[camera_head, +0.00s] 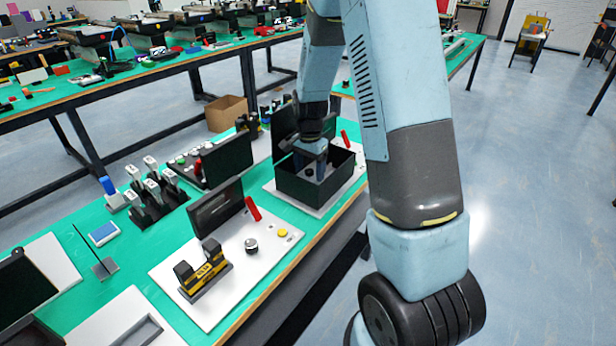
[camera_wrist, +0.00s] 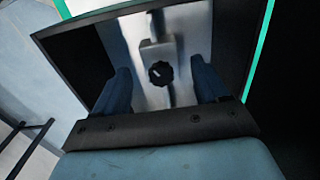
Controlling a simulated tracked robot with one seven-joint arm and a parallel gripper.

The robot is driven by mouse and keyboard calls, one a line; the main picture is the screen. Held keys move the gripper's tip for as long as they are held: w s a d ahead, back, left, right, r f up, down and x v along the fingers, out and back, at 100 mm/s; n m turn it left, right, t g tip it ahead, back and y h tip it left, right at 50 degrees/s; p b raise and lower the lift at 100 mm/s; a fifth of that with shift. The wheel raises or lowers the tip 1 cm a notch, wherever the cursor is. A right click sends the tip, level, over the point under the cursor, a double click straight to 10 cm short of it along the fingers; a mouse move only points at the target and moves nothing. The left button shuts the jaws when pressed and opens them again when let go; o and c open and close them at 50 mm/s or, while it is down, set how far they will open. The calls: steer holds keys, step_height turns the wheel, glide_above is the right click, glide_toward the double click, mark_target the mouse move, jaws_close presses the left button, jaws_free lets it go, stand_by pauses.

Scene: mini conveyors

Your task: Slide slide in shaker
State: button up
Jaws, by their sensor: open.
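A black open-topped box (camera_head: 303,192), which looks like the shaker, stands on a white base plate on the green bench. My gripper (camera_head: 316,172) points down into it. In the wrist view, my gripper (camera_wrist: 163,82) has its two dark blue fingers spread wide. Between them is a black round knob (camera_wrist: 160,73) on a light grey metal piece (camera_wrist: 149,52), which may be the slide. The fingers look apart from the knob. The lower inside of the box is hidden by my gripper and dark in the head view.
A red handle (camera_head: 345,139) stands at the box's right rear. In front is another white plate (camera_head: 262,262) with a yellow-black block (camera_head: 205,272), a knob and a red lever. A black upright panel (camera_head: 228,158) stands to the left. The bench's front edge is close by.

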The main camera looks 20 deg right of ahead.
steer(key=shift+f, duration=1.5)
steer(key=shift+c, duration=0.4)
jaws_close()
